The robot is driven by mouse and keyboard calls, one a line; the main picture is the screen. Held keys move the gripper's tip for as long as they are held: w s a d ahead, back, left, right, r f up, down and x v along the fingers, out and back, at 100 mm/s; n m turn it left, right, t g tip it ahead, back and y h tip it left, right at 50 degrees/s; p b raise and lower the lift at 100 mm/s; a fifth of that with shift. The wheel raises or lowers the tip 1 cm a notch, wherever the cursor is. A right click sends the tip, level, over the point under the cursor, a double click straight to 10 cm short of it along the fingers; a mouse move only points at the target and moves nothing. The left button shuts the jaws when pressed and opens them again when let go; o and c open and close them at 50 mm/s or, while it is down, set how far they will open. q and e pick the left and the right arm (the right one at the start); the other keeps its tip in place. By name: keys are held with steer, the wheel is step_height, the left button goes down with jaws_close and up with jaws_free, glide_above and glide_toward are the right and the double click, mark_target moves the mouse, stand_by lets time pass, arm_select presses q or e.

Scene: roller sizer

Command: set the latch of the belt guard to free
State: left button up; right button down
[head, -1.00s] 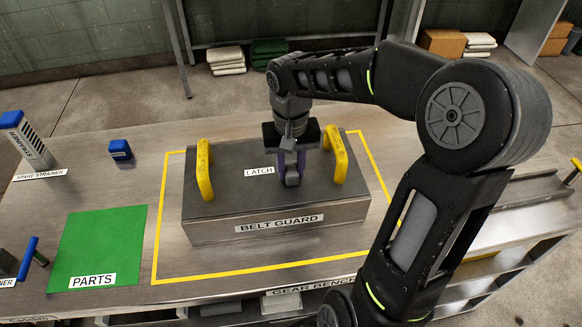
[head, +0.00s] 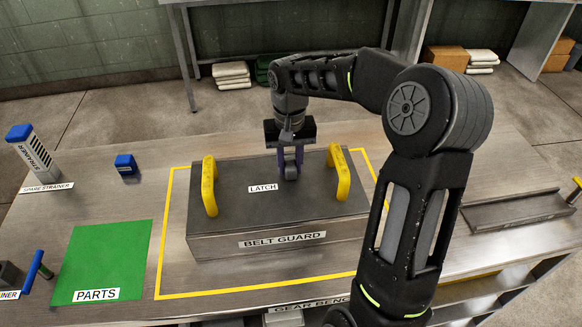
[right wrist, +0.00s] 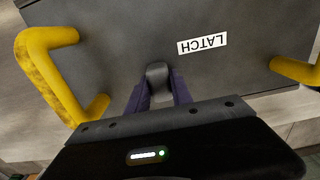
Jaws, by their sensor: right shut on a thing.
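The belt guard (head: 225,224) is a grey box with two yellow handles on the bench, inside a yellow outline. Its latch (head: 291,172) is a small grey knob on the top face, right of the LATCH label (head: 263,188). My right gripper (head: 290,165) points down and is shut on the latch, one purple finger on either side. In the right wrist view the latch (right wrist: 157,75) shows between the fingers, with its lower part hidden by the gripper. My left gripper is not in view.
The yellow handles (head: 209,187) and (head: 339,174) stand up on both sides of my right gripper. A green parts mat (head: 103,255), a spare strainer (head: 35,155) and a small blue-topped block (head: 126,164) are on the left of the bench. A metal tray (head: 515,211) lies at the right.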

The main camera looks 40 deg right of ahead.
mark_target(290, 163)
steer(key=c, duration=1.1)
jaws_free()
steer(key=shift+r, duration=0.15)
step_height(290, 163, up, 8)
steer(key=shift+f+b, duration=0.2)
steer(key=shift+b, duration=0.15)
